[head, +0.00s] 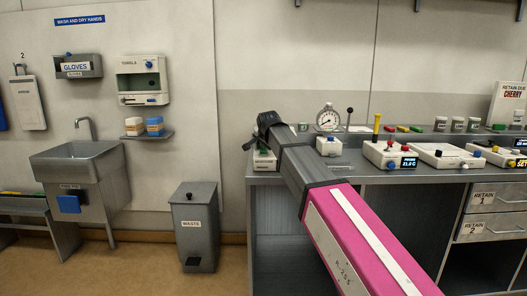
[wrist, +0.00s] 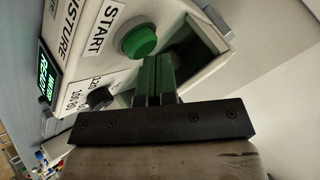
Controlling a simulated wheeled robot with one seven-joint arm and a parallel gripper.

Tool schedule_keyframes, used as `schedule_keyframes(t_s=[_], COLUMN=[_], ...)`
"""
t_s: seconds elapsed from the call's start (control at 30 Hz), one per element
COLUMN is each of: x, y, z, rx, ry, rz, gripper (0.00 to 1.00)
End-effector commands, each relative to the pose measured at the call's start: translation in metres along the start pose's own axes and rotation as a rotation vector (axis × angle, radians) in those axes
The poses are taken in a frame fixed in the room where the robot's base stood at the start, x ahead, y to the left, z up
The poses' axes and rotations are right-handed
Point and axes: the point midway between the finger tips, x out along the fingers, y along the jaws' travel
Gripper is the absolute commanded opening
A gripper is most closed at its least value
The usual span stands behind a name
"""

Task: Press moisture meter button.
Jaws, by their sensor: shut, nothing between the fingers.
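The moisture meter (wrist: 105,65) is a pale box filling the upper part of the wrist view, lettered "...STURE" and "START". Its round green button (wrist: 138,40) stands beside the START label. A dark display (wrist: 47,80) with green text and a black knob (wrist: 99,97) are also on its face. My gripper (wrist: 157,62) is shut and empty, its fingertips just below and right of the button in the picture. I cannot tell whether they touch the meter. In the head view the meter (head: 263,162) shows at the left end of the bench, partly hidden by my arm.
A dark recess (wrist: 190,50) opens in the meter beside the fingers. On the bench, a dial gauge (head: 327,117) and several control boxes, one a white unit (head: 388,153), stand right of my arm. A waste bin (head: 196,225) and sink (head: 77,160) are left, with open floor between.

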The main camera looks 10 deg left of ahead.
Motion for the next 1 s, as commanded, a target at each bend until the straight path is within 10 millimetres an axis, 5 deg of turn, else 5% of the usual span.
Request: schedule_keyframes(t_s=[1.0], x=[0.0054], y=[0.0041], z=[0.0041], rx=[0.000], ry=[-0.001], rz=[0.001], gripper=[0.00])
